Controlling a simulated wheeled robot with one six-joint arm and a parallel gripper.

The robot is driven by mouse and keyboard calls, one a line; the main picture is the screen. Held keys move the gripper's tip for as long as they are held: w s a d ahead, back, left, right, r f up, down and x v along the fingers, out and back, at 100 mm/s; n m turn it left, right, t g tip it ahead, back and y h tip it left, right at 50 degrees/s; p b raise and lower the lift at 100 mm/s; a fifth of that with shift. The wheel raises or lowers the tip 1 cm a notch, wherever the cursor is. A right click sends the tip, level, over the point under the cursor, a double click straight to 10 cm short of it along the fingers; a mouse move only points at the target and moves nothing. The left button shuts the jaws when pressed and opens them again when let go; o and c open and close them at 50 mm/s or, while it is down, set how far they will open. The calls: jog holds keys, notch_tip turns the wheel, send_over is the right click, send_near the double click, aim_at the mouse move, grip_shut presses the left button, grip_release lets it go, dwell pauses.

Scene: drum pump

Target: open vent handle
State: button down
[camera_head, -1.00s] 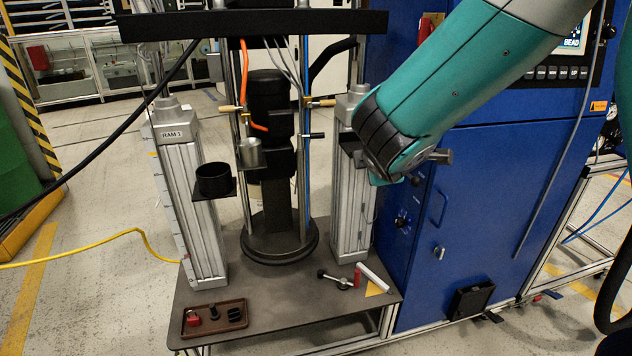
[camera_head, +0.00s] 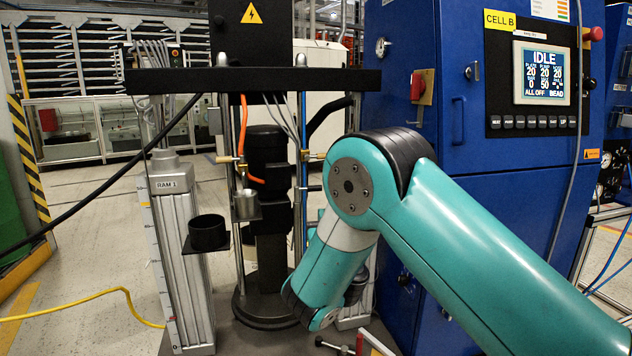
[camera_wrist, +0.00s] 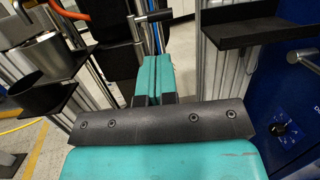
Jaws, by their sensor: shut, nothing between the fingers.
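My gripper (camera_wrist: 154,75) shows in the wrist view with its two teal fingers together and nothing between them. A short black handle (camera_wrist: 155,17) on a silver rod lies just beyond the fingertips; I cannot tell whether they touch. In the head view, a black lever (camera_head: 311,188) sticks out from the pump frame's right rod, below a brass-coloured handle (camera_head: 317,157). I cannot tell for certain which of these is the vent handle. My arm hides the gripper in the head view.
A metal cup (camera_wrist: 46,57) and a black cup (camera_wrist: 40,93) stand left of my gripper in the wrist view. A black shelf (camera_wrist: 240,36) is close on the right. The blue cabinet (camera_head: 480,180) stands right of the pump; its screen reads IDLE.

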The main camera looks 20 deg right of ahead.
jog(key=p+x, duration=0.5)
jog(key=x, duration=0.5)
jog(key=shift+d, duration=0.15)
jog(key=shift+r+p, duration=0.1)
jog(key=shift+p, duration=0.25)
jog(key=shift+w+d+r+p, duration=0.15)
jog(key=shift+w+r+p, duration=0.1)
jog(key=shift+w+p, duration=0.35)
jog(key=shift+s, duration=0.15)
